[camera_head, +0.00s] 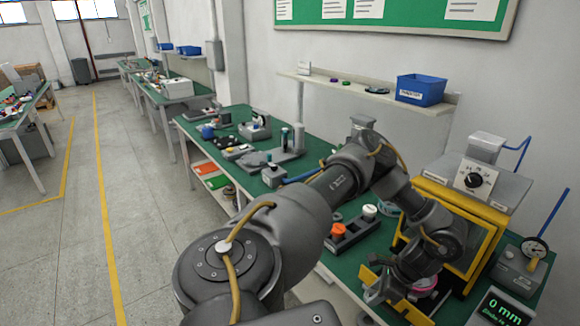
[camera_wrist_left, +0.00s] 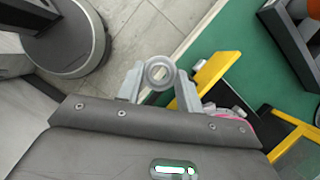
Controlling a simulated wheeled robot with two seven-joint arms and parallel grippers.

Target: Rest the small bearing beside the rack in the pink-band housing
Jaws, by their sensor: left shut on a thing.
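My left gripper (camera_head: 374,296) is low at the front edge of the green bench. In the left wrist view its fingers (camera_wrist_left: 160,82) are shut on a small grey ring, the small bearing (camera_wrist_left: 160,67), held at the fingertips beyond the bench edge. The bearing cannot be made out in the head view. The pink-band housing (camera_head: 426,283) sits by the yellow frame, partly behind my wrist; it also shows in the left wrist view (camera_wrist_left: 246,119), mostly hidden by the gripper body. The dark rack (camera_head: 346,241) holds an orange and a white piece. My right gripper is out of view.
A yellow press frame (camera_head: 481,234) stands right of my arm, and its yellow bar (camera_wrist_left: 212,72) is close to the right finger. A dial gauge (camera_head: 535,247) and a display (camera_head: 503,307) are at the right. Several parts lie farther along the bench. A shelf (camera_head: 334,87) holds a blue bin (camera_head: 420,91).

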